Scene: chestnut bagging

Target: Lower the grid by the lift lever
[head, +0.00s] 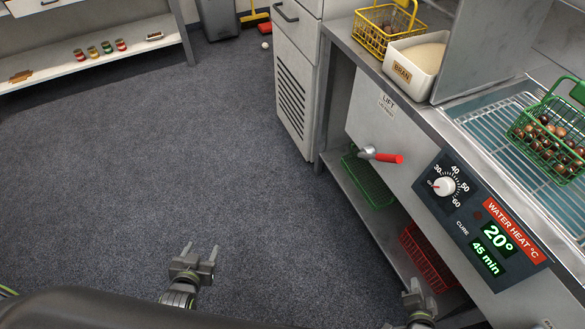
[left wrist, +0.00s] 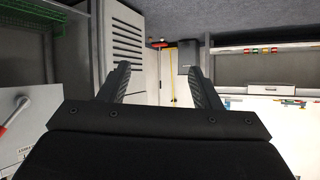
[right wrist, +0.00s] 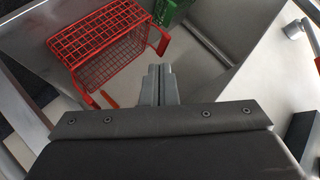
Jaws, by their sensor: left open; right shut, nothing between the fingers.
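The lift lever (head: 382,156) has a red handle and sticks out to the right from its pivot on the front panel, under the LIFT label (head: 389,102). The wire grid (head: 490,125) lies in the tank top, with a green basket of chestnuts (head: 552,138) on it. My left gripper (head: 198,255) is open and empty over the floor, well left of the lever. My right gripper (head: 414,290) is shut and empty, below the lever and in front of the lower shelf. The right wrist view shows its closed fingers (right wrist: 158,84) by a red basket.
A red basket (head: 425,258) and a green basket (head: 368,180) stand on the lower shelf. The heat dial (head: 444,187) and display (head: 492,248) are right of the lever. A bran box (head: 416,62) and yellow basket (head: 383,30) stand on the counter. The floor at left is clear.

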